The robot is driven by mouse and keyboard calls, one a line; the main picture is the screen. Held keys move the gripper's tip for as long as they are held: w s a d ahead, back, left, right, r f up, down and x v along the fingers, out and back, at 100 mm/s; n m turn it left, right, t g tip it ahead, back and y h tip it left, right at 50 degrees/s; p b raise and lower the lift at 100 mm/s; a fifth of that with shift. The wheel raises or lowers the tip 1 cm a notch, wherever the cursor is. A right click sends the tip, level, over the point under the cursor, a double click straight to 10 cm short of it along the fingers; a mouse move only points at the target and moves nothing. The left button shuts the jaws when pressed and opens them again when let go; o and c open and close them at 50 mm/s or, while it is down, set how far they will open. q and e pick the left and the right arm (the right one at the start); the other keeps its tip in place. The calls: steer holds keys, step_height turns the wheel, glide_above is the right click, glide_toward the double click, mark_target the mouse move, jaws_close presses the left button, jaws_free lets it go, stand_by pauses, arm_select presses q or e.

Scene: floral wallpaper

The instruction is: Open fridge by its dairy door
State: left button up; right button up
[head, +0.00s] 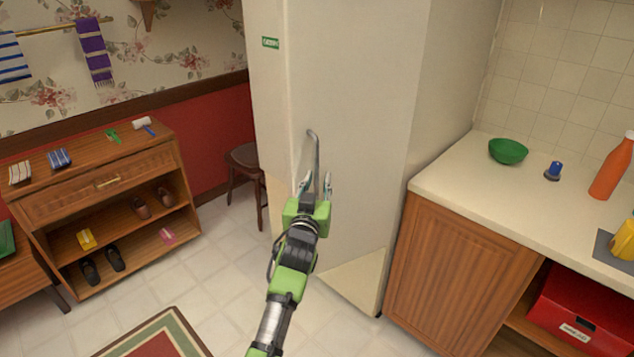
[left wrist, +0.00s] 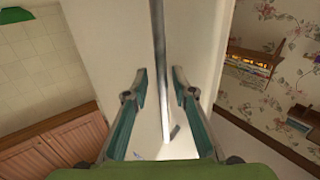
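The fridge (head: 365,90) is a tall cream cabinet in the middle of the head view. A small green label (head: 270,42) sits high on its left face; its text is too small to read surely. A grey metal bar handle (head: 314,150) stands upright on the fridge. My left gripper (head: 314,184) is open at the lower part of this handle. In the left wrist view the handle (left wrist: 159,35) runs between the two spread fingers of the left gripper (left wrist: 159,75), with gaps on both sides. The door looks closed. My right gripper is not in view.
A counter (head: 450,180) with a green bowl (head: 508,151) stands right of the fridge. A wooden shoe cabinet (head: 105,205) is at the left, and a dark stool (head: 245,160) is behind the fridge's left side.

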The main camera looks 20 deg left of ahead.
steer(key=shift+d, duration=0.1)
arm_select(q)
steer(key=shift+s+a, duration=0.1)
steer(key=s+d, duration=0.1)
steer(key=s, duration=0.6)
steer(key=shift+s+d, duration=0.15)
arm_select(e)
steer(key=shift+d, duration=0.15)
arm_select(q)
steer(key=shift+c, duration=0.3)
